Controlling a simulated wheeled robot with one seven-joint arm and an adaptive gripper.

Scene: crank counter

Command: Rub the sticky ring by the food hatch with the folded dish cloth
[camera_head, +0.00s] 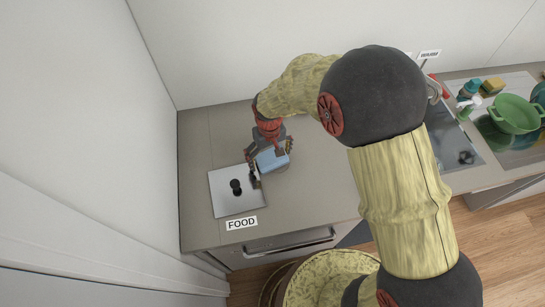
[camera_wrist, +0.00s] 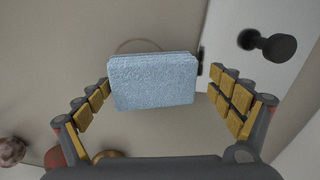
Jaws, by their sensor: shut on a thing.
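The folded dish cloth (camera_wrist: 152,82) is a light blue pad between the fingers of my gripper (camera_head: 271,154). The gripper is shut on it. In the head view the cloth (camera_head: 273,161) is low over the counter, by the right edge of the food hatch (camera_head: 226,205). I cannot tell whether it touches the counter. The hatch is a pale plate with a black knob (camera_wrist: 268,45) and a "FOOD" label (camera_head: 241,223) in front. In the wrist view a faint ring (camera_wrist: 138,40) shows on the counter just beyond the cloth, which hides its lower part.
A wall stands left of and behind the counter (camera_head: 325,180). The bare counter is free to the right of the cloth. Farther right are a sink, a green pot (camera_head: 515,114), a teal bottle (camera_head: 469,89) and a sponge (camera_head: 493,86). A drawer handle (camera_head: 290,241) runs along the front.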

